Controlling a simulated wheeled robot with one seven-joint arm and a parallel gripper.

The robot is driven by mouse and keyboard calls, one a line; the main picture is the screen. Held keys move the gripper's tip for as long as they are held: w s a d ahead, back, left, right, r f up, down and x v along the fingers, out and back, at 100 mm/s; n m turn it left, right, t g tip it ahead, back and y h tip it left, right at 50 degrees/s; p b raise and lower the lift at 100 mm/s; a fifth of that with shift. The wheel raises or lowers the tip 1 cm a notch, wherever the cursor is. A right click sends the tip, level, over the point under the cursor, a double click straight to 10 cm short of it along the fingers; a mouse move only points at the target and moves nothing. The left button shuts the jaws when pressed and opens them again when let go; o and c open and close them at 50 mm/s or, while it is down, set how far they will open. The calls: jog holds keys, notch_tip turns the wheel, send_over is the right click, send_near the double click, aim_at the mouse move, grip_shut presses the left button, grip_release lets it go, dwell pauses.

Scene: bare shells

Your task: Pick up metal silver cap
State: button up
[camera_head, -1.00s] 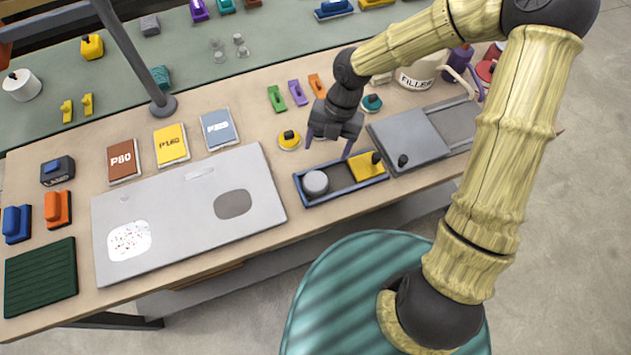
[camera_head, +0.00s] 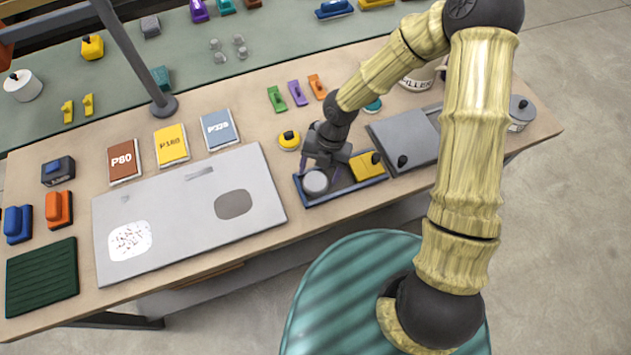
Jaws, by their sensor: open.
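A round silver-grey cap (camera_head: 315,183) sits in the left part of a shallow blue tray (camera_head: 345,196). My gripper (camera_head: 321,172) is open, pointing down over the tray's left part, close above or at the cap. Its fingers partly cover the cap's far side. I cannot tell whether they touch it.
A grey plate with a dark knob (camera_head: 402,142) lies right of the tray, and a large pale panel (camera_head: 262,186) lies left. Small green, purple and orange tools (camera_head: 297,93) lie farther back.

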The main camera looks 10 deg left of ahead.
aim_at(317, 180)
jog(key=x, duration=0.3)
jog(key=shift+s+f, duration=0.1)
jog(key=shift+f, duration=0.2)
jog(key=shift+c, duration=0.2)
jog(key=c, duration=0.6)
